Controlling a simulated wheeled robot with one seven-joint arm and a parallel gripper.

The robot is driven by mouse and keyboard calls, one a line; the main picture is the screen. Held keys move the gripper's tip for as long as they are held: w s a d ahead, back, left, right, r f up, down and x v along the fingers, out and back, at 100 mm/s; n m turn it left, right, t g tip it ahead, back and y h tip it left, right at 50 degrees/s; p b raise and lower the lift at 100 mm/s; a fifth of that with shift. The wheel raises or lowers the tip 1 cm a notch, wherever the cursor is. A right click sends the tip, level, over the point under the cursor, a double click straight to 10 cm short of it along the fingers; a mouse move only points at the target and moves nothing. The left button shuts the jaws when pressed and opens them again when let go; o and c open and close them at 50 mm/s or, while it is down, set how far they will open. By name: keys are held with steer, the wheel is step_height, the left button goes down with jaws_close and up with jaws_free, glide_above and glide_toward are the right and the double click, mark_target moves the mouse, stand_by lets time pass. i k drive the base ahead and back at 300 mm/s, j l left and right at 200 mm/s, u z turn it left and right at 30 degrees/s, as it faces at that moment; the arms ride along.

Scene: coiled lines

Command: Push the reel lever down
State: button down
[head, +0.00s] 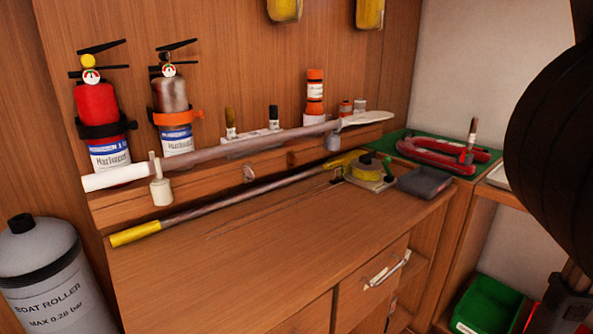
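A small reel with a yellow coil (366,172) sits on a pale base towards the right end of the wooden counter. A small green piece (388,166) shows at its right side; it may be the reel lever, but it is too small to tell its position. A yellow-ended pole (230,198) lies along the counter, and its far yellow end comes close to the reel. My gripper cannot be made out in the head view.
The front of the counter (250,250) is clear. A grey tray (425,182) is right of the reel, with a red clamp-like tool (440,155) on a green mat behind. An oar (230,148) runs along the back. A large dark rounded shape, unidentified, blocks the right edge.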

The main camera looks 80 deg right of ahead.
mark_target(387, 159)
steer(key=z, duration=2.15)
steer(key=k+l+z, duration=0.1)
steer(key=z, duration=0.3)
steer(key=k+l+z, duration=0.1)
steer(key=l+z, duration=0.3)
steer(key=j, duration=0.1)
